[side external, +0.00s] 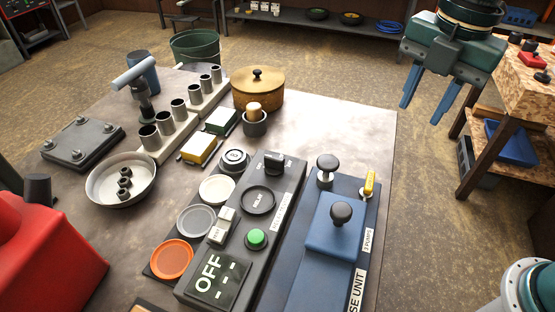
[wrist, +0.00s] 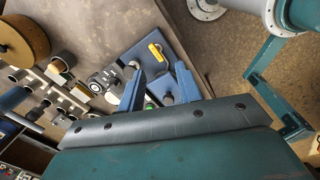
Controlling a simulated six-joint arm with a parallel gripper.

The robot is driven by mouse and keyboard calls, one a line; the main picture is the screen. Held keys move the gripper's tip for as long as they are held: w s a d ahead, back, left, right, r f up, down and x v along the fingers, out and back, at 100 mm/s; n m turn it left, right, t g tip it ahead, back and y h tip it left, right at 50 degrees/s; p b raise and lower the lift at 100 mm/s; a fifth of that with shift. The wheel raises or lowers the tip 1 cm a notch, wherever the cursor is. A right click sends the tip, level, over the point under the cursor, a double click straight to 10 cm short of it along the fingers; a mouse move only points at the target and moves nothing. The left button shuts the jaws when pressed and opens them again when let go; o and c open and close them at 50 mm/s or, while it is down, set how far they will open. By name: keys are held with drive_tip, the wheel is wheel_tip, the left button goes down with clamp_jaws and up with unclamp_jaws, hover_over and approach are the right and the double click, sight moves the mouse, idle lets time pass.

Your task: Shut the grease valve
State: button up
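A blue unit (side external: 310,265) stands at the right edge of the table, its label partly cut off and reading "SE UNIT". A small yellow lever (side external: 370,183) sits at its far right corner, pointing roughly along the unit's length, above a "3 PUMPS" label. The yellow lever also shows in the wrist view (wrist: 156,51), just beyond my fingertips. Black knobs (side external: 341,212) (side external: 327,166) stand on the unit. My gripper (side external: 425,98) is open and empty, in the air to the right of and above the unit, apart from the lever. Its blue fingers show spread in the wrist view (wrist: 161,72).
A black control panel (side external: 285,205) with a green button (side external: 256,238) and an "OFF" display stands left of the unit. A lidded brown pot (side external: 258,90), metal tubes, a white bowl (side external: 120,183) and a red object (side external: 50,250) are farther left. The tabletop behind the unit (side external: 350,125) is clear.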

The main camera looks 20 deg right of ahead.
sight(371, 180)
drive_tip(key=a+n, duration=0.1)
drive_tip(key=w+a+f+n, duration=0.1)
drive_tip(key=n, duration=0.1)
drive_tip(key=a+n, duration=0.1)
drive_tip(key=a, duration=0.1)
drive_tip(key=shift+w+f+g, duration=0.15)
drive_tip(key=shift+w+g, duration=0.1)
drive_tip(key=shift+g, duration=0.15)
drive_tip(key=shift+f, duration=0.15)
wheel_tip(371, 180, down, 14)
drive_tip(key=shift+r, duration=0.25)
clamp_jaws()
